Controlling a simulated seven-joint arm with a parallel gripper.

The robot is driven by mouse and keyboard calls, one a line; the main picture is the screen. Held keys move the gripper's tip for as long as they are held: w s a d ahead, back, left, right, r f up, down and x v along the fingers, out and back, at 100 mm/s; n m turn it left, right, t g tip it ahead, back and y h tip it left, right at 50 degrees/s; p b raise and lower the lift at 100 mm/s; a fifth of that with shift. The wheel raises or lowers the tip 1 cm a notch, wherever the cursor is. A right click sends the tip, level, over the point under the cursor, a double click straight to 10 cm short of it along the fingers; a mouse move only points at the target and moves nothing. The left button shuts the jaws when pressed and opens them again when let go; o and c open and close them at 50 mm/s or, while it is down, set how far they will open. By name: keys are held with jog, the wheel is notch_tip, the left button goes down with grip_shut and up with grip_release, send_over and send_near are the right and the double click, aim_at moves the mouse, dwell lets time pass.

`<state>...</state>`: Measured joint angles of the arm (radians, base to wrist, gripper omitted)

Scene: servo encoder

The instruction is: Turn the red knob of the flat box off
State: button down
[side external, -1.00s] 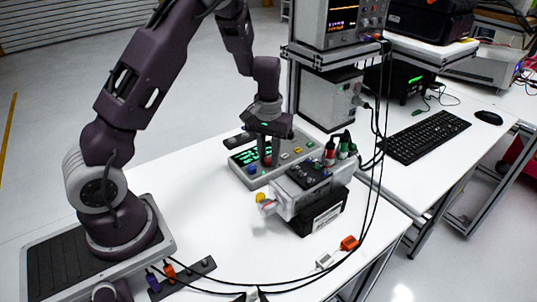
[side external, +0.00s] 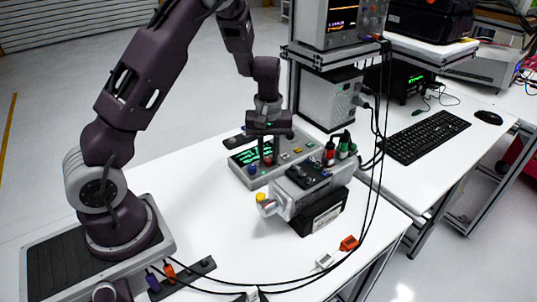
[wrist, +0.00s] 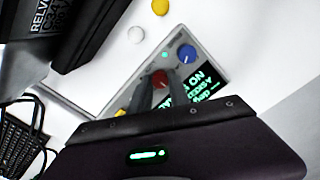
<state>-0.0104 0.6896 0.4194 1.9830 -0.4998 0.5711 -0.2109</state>
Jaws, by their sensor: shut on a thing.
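The flat box (side external: 300,146) is a light grey panel lying on the white table, with a dark screen, several coloured buttons and knobs. Its red knob (side external: 267,161) sits at the screen's right edge; it also shows in the wrist view (wrist: 160,77). My gripper (side external: 267,154) points straight down over the box, its fingers either side of the red knob and shut on it. In the wrist view the fingers (wrist: 163,88) partly hide the knob, so its pointer mark cannot be read. The screen (wrist: 199,90) shows green lettering, partly hidden.
A blue knob (wrist: 187,52) and green button (wrist: 166,55) are close to the fingers. A grey motor unit on a black block (side external: 318,213) stands right in front of the box. Black cables (side external: 372,180) hang at the right.

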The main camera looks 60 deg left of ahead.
aim_at(269, 159)
jog(key=c, duration=1.2)
grip_release()
jog(key=shift+c, duration=0.2)
notch_tip(269, 159, up, 7)
jog(key=shift+r, duration=0.1)
jog(key=s+d+r+m+t+h, duration=0.1)
jog(key=s+d+r+m+t, duration=0.15)
jog(key=s+d+r, duration=0.35)
jog(key=s+d+r+m+t, duration=0.1)
jog(key=s+d+r+m, duration=0.3)
jog(key=r, duration=0.4)
jog(key=s+d+r+m+t+y, duration=0.1)
jog(key=s+m, duration=0.3)
jog(key=s, duration=0.9)
jog(key=shift+s+d+m+t, duration=0.35)
jog(key=shift+d+t, duration=0.2)
jog(key=shift+d, duration=0.1)
